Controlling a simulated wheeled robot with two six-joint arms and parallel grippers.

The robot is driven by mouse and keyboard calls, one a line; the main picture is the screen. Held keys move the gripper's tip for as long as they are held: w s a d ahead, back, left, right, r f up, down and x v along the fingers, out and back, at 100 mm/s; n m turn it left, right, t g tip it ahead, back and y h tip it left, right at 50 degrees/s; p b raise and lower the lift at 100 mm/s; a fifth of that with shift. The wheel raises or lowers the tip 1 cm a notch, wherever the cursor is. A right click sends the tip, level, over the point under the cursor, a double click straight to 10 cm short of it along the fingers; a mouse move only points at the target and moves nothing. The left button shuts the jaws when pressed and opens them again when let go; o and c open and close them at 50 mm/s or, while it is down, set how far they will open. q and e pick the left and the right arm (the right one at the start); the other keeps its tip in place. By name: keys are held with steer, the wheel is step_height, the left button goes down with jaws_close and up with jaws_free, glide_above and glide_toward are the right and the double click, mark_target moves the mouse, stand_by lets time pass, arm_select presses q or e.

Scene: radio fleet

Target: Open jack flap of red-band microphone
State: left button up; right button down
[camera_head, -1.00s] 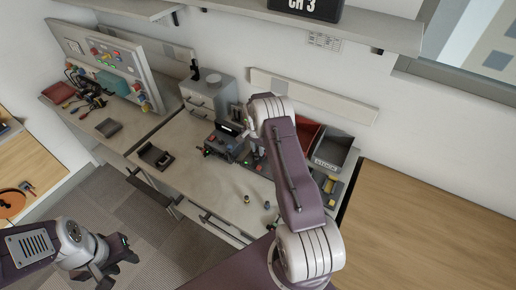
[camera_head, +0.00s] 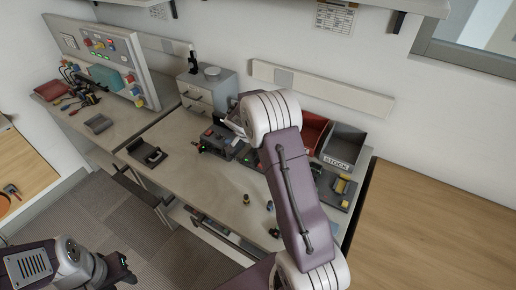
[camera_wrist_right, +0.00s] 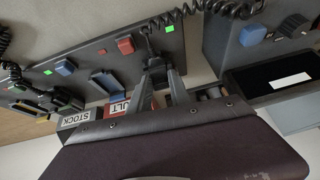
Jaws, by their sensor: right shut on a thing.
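In the right wrist view, my right gripper (camera_wrist_right: 160,88) is shut on a small dark thing (camera_wrist_right: 154,66) at the edge of a dark panel (camera_wrist_right: 190,62). A black coiled cord (camera_wrist_right: 205,8) runs close above it. I cannot tell whether the held thing is the red-band microphone or its jack flap; no red band shows on it. In the head view my right arm hides this gripper and what it holds. My left gripper (camera_head: 118,270) is low at the left, away from the desk; its fingers are unclear.
The panel bears a red block (camera_wrist_right: 125,45) and blue blocks (camera_wrist_right: 65,67). A radio unit (camera_head: 218,142) stands on the desk (camera_head: 195,185). Behind are a red bin (camera_head: 311,130) and a grey STOCK bin (camera_head: 342,146). The desk's front middle is mostly clear.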

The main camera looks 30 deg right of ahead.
steer(key=c, duration=1.4)
jaws_free()
steer(key=v, duration=0.9)
